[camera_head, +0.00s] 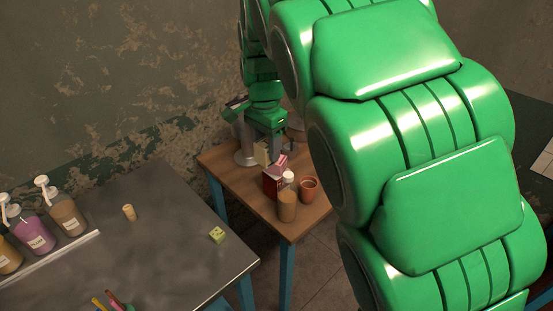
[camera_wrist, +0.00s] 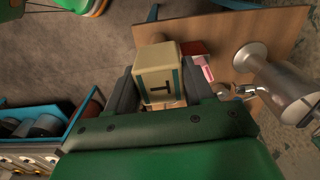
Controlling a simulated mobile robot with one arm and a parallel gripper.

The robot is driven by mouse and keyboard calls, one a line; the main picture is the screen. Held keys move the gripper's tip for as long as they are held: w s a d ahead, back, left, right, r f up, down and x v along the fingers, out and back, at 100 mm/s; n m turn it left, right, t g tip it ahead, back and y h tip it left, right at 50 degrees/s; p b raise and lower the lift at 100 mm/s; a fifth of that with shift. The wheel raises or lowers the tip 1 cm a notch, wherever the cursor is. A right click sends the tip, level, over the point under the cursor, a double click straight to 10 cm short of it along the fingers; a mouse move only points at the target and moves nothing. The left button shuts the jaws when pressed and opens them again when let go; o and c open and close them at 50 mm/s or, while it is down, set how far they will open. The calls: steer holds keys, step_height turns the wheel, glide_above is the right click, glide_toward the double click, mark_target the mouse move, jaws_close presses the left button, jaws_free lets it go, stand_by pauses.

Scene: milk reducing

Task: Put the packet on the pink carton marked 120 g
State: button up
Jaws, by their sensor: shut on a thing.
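My gripper (camera_head: 266,146) is shut on a cream packet (camera_head: 262,154) above the small wooden table. In the wrist view the packet (camera_wrist: 156,62) sits between the two dark fingers of my gripper (camera_wrist: 159,88), with a dark letter-like mark and a dark stripe on it. A pink carton (camera_head: 281,162) shows just below and right of the packet, by a dark red box (camera_head: 271,181). In the wrist view the pink carton (camera_wrist: 206,69) is right of the packet, apart from it in the picture. No 120 g marking is readable.
The wooden table (camera_head: 215,163) also bears a brown jar (camera_head: 287,206), a terracotta cup (camera_head: 308,189), a white-topped item (camera_head: 288,177) and a steel device (camera_wrist: 275,85).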

steer(key=w+d+r, duration=0.1)
steer(key=d+r, duration=0.1)
steer(key=d, duration=0.3)
steer(key=shift+m, duration=0.3)
steer(key=w+a+f, duration=0.1)
steer(key=w+f, duration=0.1)
steer(key=w, duration=0.2)
steer(key=w+f, duration=0.3)
steer(key=w, duration=0.1)
steer(key=w+a+f, duration=0.1)
steer(key=w+f, duration=0.2)
steer(key=w, duration=0.1)
steer(key=shift+w+a+f, duration=0.15)
steer(key=shift+a+f, duration=0.1)
steer(key=shift+a, duration=0.05)
steer(key=shift+w+a+f, duration=0.15)
steer(key=shift+w+f, duration=0.45)
steer(key=shift+f, duration=1.55)
steer(key=shift+f, duration=0.1)
steer(key=o, duration=1.1)
steer(key=shift+f, duration=0.1)
step_height(320, 180, up, 12)
steer(key=shift+r, duration=0.15)
